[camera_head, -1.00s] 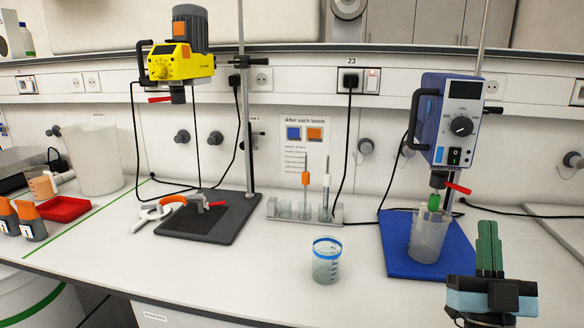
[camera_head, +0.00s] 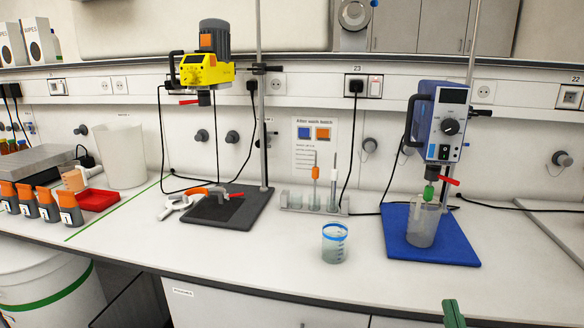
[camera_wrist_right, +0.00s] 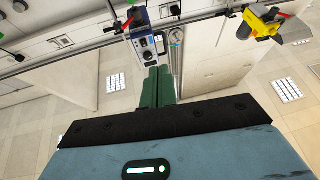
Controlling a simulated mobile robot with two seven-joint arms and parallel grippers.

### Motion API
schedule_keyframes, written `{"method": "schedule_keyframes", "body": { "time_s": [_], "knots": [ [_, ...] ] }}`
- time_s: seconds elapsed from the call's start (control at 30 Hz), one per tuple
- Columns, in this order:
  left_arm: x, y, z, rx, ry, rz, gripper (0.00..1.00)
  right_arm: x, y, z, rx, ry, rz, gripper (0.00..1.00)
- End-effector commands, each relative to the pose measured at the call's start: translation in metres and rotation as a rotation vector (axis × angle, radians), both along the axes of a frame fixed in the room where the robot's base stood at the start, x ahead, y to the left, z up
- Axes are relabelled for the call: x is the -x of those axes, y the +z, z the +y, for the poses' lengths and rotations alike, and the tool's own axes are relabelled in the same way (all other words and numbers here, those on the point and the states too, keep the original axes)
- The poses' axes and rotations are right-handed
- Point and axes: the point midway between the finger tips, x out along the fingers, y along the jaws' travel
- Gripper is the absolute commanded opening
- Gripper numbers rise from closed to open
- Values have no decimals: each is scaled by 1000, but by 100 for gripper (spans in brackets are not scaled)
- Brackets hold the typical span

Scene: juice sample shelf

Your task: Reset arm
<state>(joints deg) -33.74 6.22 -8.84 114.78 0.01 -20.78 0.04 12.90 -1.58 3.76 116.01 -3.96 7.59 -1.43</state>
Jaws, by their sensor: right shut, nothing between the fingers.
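My right gripper (camera_head: 453,312) shows only as green fingertips at the bottom edge of the head view, in front of the bench and below the blue mat. In the right wrist view its green fingers (camera_wrist_right: 157,88) are pressed together with nothing between them. The rest of my right arm is out of the head view. The blue stirrer (camera_head: 440,125) stands beyond the gripper, apart from it, and also shows in the wrist view (camera_wrist_right: 150,45). My left gripper is in neither view.
A beaker (camera_head: 423,224) stands on the blue mat (camera_head: 455,249) under the blue stirrer. A blue-rimmed cup (camera_head: 334,243) stands on the bench's open front area. A yellow stirrer (camera_head: 207,70) hangs over a dark base plate (camera_head: 235,212). Orange-capped bottles (camera_head: 46,205) are at left.

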Motion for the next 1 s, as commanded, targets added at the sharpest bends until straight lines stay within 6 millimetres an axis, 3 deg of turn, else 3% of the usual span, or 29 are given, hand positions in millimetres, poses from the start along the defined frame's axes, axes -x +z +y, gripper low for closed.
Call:
{"method": "schedule_keyframes", "body": {
  "time_s": [0.17,0.27,0.4,0.5,0.6,0.73,0.87,1.0],
  "knots": [
    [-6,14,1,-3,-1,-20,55,41,-93,19,-5,61,314,0],
    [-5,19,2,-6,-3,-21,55,76,-145,31,-10,95,494,0],
    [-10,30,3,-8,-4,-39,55,140,-209,46,-17,139,740,0],
    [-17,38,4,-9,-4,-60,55,191,-247,56,-25,169,906,0],
    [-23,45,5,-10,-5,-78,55,239,-274,64,-29,194,1046,0],
    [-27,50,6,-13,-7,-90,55,287,-295,71,-34,215,1174,0],
    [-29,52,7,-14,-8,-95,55,311,-305,75,-37,227,1237,0],
    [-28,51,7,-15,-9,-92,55,317,-308,76,-38,229,1253,0]
  ]
}}
